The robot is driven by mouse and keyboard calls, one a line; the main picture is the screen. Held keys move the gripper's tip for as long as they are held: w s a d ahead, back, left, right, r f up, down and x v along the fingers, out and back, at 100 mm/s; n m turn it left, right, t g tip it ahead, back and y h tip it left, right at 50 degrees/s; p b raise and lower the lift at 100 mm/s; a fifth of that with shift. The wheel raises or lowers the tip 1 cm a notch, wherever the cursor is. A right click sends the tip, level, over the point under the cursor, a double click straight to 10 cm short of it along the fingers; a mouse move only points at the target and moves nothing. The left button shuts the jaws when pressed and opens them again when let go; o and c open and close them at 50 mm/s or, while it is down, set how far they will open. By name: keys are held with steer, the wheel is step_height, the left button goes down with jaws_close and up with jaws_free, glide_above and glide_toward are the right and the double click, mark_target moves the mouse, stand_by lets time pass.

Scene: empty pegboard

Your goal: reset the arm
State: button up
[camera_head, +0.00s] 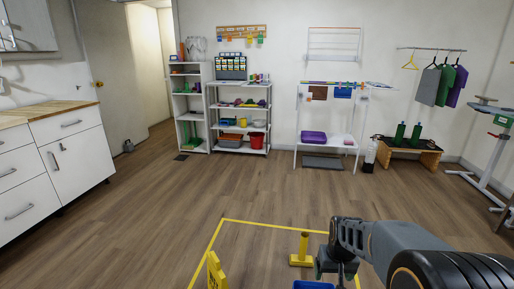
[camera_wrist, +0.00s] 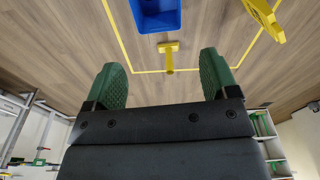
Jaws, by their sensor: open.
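My arm reaches in from the lower right of the head view, and my gripper (camera_head: 336,268) hangs low in front of it, partly cut by the bottom edge. In the wrist view my gripper (camera_wrist: 162,75) shows two green fingers spread wide apart, with nothing between them. A yellow post on a base (camera_wrist: 168,52) stands beyond the fingers, apart from them. It also shows in the head view (camera_head: 303,250), just left of my gripper. A blue bin (camera_wrist: 157,14) shows at the top of the wrist view.
A yellow floor line (camera_head: 265,224) outlines an area around the post. A yellow sign (camera_head: 216,272) stands at its left. White drawers (camera_head: 75,150) are at the left; shelves (camera_head: 240,150), a white rack (camera_head: 330,150) and a wooden bench (camera_head: 425,157) line the back. The middle floor is clear.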

steer(key=s+a+r+p, duration=0.2)
steer(key=r+p, duration=0.4)
steer(key=r, duration=0.4)
steer(key=s+a+r+t+p, duration=0.1)
steer(key=s+r+p, duration=0.4)
steer(key=r, duration=0.6)
steer(key=s+a+r+n+t+p, duration=0.1)
steer(key=s+r+p, duration=0.3)
steer(key=r+p, duration=0.5)
steer(key=shift+s+a+r, duration=0.25)
steer(key=shift+a+r, duration=0.55)
steer(key=shift+s+r, duration=0.15)
steer(key=shift+s, duration=0.05)
